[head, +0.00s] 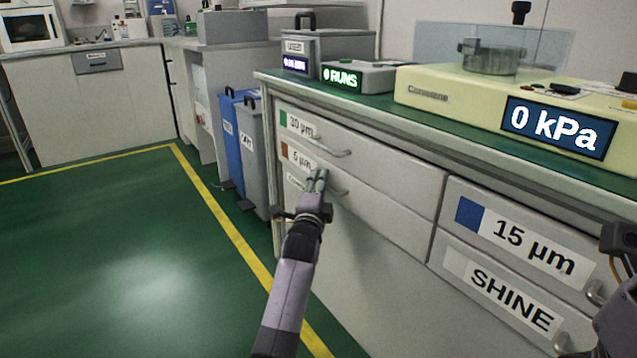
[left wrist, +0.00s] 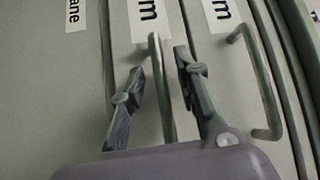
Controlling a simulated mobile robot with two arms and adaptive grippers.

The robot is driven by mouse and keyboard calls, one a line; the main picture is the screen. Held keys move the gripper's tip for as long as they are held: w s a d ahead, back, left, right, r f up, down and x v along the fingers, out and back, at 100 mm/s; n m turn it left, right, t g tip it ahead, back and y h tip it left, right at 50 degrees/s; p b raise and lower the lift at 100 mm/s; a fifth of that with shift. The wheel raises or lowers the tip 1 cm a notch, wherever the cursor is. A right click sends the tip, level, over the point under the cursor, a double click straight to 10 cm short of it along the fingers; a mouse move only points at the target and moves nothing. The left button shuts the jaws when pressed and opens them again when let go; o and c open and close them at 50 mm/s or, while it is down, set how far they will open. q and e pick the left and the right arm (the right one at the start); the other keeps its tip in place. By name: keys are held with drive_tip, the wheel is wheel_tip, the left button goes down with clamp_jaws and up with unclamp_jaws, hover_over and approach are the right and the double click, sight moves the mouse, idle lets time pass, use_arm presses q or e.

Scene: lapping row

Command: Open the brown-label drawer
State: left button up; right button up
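In the left wrist view the handle (left wrist: 160,85) stands between the two spread fingers of my left gripper (left wrist: 160,80), with a gap visible beside each finger. The gripper is open around the handle, not closed on it. Part of my right arm shows at the right edge of the head view; its fingers are out of frame.
At right are the 15 µm drawer (head: 470,236) and SHINE drawer (head: 450,285). Blue (head: 229,140) and grey bins (head: 253,160) stand left of the cabinet. The green floor in front is clear.

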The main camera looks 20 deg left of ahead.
use_arm(q)
drive_tip(key=shift+c, duration=0.4)
clamp_jaws()
idle(0.6)
